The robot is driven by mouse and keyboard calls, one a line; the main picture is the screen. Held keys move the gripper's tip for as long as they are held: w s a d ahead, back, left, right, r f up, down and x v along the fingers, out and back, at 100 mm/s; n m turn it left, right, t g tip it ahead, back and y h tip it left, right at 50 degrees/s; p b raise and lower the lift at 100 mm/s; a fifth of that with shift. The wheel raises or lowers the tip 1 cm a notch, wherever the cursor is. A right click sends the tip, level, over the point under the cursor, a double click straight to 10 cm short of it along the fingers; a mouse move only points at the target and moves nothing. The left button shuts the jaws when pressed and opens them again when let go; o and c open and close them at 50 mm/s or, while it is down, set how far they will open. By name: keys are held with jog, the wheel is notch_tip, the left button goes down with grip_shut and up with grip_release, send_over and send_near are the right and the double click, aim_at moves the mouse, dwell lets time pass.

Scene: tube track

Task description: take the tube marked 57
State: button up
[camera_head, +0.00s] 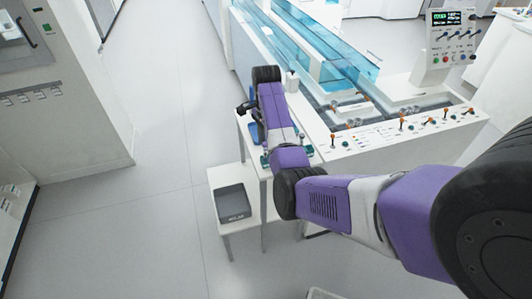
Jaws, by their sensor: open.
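I cannot make out a tube marked 57 or any readable tube number. My gripper (245,108) seems to be the small dark part at the far end of my purple arm, over the white side table (245,130). It is small and partly hidden by my wrist, but it is open, and I see nothing held in it. Blue and teal pieces (254,132) show on the side table beside and below my arm, mostly covered by it. A small white cylinder (292,82) stands just right of my wrist; I cannot tell what it is.
A white track machine (375,138) with clear blue covers (335,50) and orange-tipped levers stands to the right. Its control panel (447,45) rises at the back. A low white stand (240,229) holds a dark grey tray (232,191). The floor to the left is clear.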

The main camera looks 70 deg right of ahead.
jog(key=shift+w+a+f+p, duration=0.1)
jog(key=shift+f+p, duration=0.1)
jog(key=shift+f, duration=0.95)
jog(key=shift+w+a+f+p, duration=0.1)
jog(key=shift+f+p, duration=0.05)
jog(key=shift+f, duration=0.95)
grip_shut()
notch_tip(320, 180, up, 8)
jog(key=shift+d+r+b, duration=0.1)
jog(key=shift+r+b, duration=0.15)
jog(key=shift+b, duration=0.1)
notch_tip(320, 180, up, 12)
jog(key=p, duration=0.7)
jog(key=shift+f, duration=0.25)
